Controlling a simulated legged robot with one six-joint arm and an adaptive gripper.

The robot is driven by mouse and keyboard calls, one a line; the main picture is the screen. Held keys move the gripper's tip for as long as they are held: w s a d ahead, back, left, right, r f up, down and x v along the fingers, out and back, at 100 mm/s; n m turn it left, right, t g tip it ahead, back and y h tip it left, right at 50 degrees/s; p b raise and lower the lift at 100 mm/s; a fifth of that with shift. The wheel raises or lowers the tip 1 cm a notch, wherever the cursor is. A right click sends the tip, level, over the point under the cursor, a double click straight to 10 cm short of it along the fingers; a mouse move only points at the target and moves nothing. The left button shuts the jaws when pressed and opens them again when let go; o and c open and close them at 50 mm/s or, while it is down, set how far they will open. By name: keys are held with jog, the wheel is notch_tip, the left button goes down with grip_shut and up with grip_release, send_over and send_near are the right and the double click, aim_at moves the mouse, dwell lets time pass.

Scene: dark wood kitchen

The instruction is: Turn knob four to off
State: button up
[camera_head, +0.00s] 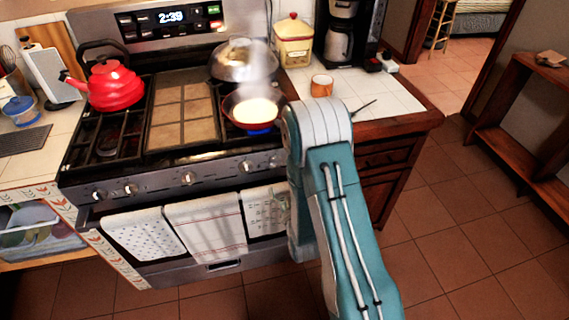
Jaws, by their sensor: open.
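The stove (226,174) has a row of knobs along its front panel. From the left, the visible knobs are one (99,194), a second (130,188), a third (187,178) and a fourth (246,166) near my arm. The view is too coarse to read their settings, and no number labels are legible. A blue flame (260,131) burns under a steaming pan (229,105) at the front right burner. My teal and white arm reaches up to the stove's right front edge, to the right of the fourth knob. My gripper is hidden behind the arm.
A red kettle (112,86) stands on the left burners and a lidded pot (238,62) at the back right. Towels (205,228) hang on the oven handle below the knobs. An orange mug (322,86) stands on the right counter (390,100). The tiled floor (460,230) at right is clear.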

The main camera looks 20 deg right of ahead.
aim_at(278, 166)
jog(key=w, duration=1)
jog(key=shift+w+d+f, duration=0.15)
jog(key=shift+w+f, duration=0.05)
jog(key=c, duration=1.1)
